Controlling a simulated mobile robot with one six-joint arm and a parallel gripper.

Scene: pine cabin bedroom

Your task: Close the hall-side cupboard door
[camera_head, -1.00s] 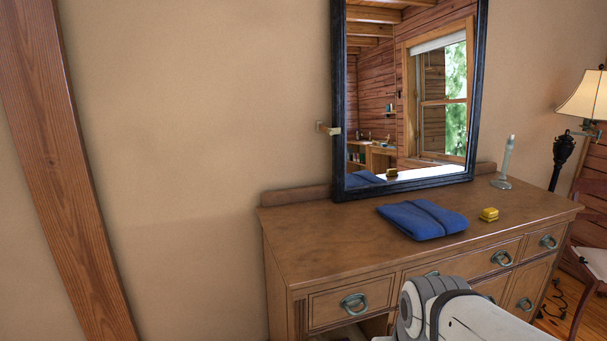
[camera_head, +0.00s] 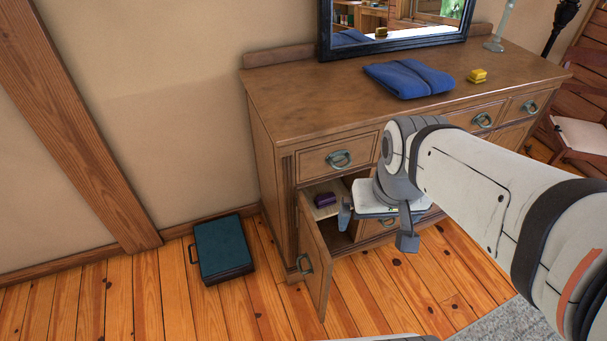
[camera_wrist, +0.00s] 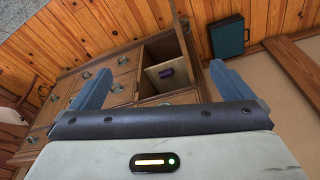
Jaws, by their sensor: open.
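My gripper (camera_head: 378,230) is open and empty in front of the cupboard opening, to the right of the door. In the wrist view my two blue-grey fingers (camera_wrist: 158,85) are spread apart, with the opening between them.
The dresser (camera_head: 285,95) bears a folded blue cloth (camera_head: 408,78), a yellow item (camera_head: 477,76) and a mirror (camera_head: 400,48). A dark teal case (camera_head: 223,249) lies on the floor left of the door. A grey rug (camera_head: 500,322) is at lower right.

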